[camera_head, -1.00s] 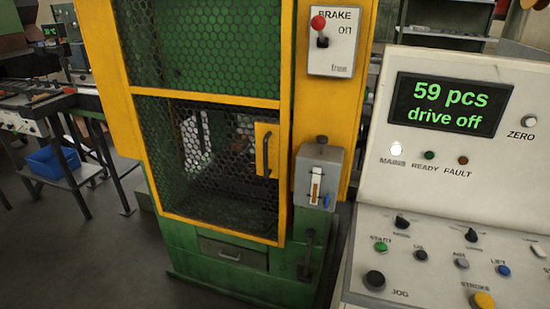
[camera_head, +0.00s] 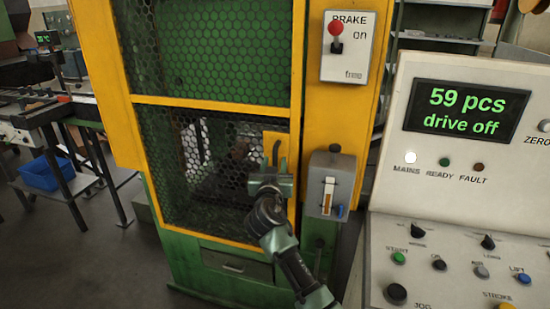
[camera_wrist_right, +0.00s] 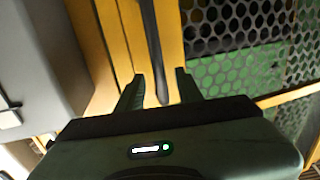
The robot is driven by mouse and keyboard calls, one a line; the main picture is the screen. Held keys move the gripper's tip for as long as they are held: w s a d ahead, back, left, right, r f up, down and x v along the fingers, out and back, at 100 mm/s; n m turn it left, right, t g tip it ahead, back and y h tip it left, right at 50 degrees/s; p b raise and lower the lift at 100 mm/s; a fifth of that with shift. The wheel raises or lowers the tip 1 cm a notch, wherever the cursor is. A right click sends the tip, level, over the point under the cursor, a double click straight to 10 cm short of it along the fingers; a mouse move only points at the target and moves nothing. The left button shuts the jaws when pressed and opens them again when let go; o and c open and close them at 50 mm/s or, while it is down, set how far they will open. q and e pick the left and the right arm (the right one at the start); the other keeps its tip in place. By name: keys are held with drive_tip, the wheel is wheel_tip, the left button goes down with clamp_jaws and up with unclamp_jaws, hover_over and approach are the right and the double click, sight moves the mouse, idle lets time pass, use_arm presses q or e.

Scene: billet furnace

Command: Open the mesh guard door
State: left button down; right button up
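The mesh guard door (camera_head: 205,236) has a yellow frame and black hexagonal mesh, and it stands shut in the front of the yellow and green machine. Its dark vertical handle (camera_head: 276,152) is on a yellow plate at the door's right edge. My right gripper (camera_head: 274,172) is at the handle and hides its lower part. In the right wrist view my right gripper's two fingers (camera_wrist_right: 161,88) are apart, with the dark handle bar (camera_wrist_right: 152,45) running between them. A gap shows on each side of the bar. My left gripper is not in view.
A grey lever box (camera_head: 330,180) is just right of the handle. A brake switch panel (camera_head: 357,25) is above it. The control console (camera_head: 390,215) stands at the right, its display reading "59 pcs drive off". A blue bin (camera_head: 45,173) sits at the left.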

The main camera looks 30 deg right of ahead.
drive_tip(key=shift+x, duration=1.2)
clamp_jaws()
idle(0.6)
